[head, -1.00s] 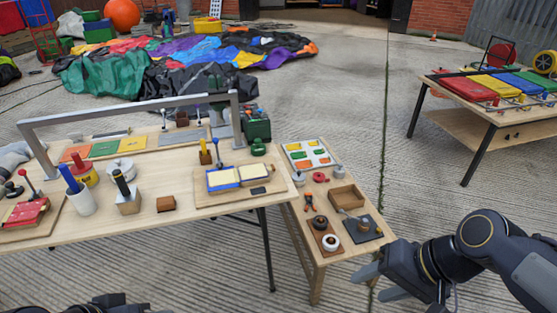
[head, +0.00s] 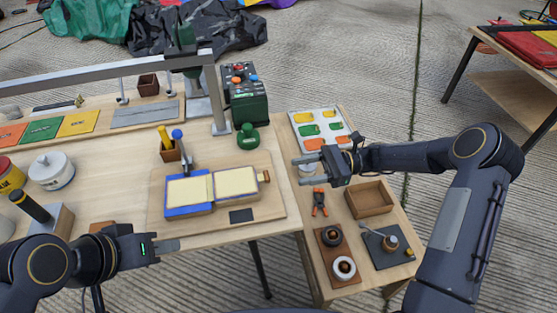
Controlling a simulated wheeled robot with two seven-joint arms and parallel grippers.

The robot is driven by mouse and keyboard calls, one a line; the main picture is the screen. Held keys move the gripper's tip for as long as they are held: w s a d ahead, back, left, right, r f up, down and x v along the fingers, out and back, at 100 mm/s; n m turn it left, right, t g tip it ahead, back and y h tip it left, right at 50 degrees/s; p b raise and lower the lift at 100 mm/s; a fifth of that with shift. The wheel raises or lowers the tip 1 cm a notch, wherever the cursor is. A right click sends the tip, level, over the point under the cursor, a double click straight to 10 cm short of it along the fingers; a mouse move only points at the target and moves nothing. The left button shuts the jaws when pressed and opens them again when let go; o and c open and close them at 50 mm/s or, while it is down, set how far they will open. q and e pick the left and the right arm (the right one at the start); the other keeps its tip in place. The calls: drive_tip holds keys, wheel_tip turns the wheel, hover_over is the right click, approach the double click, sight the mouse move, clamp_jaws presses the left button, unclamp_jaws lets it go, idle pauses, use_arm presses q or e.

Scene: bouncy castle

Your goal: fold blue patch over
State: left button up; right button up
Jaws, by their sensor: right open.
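A wooden board (head: 270,204) on the main table holds two cream-faced panels side by side. The left panel (head: 187,193) has a blue border and blue sides, which I take as the blue patch. The right panel (head: 236,182) is cream on top and touches or nearly touches it. My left gripper (head: 172,246) is in front of the board's lower left edge, apart from the panels; its jaws are seen edge-on. My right gripper (head: 300,170) is open and empty, right of the board, its fingers pointing left toward the panels.
A blue-knobbed handle (head: 178,140) stands behind the blue panel, beside a wooden holder (head: 169,152). A green weight (head: 247,137) sits behind the board. A dark patch (head: 241,216) lies at its front. A side table with a wooden tray (head: 369,199) lies under my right arm.

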sight(277, 181)
drive_tip(key=a, duration=0.2)
drive_tip(key=s+a, duration=0.1)
drive_tip(key=a, duration=0.4)
drive_tip(key=shift+s+a, duration=0.25)
drive_tip(key=shift+a, duration=0.05)
drive_tip(key=shift+c, duration=0.3)
clamp_jaws()
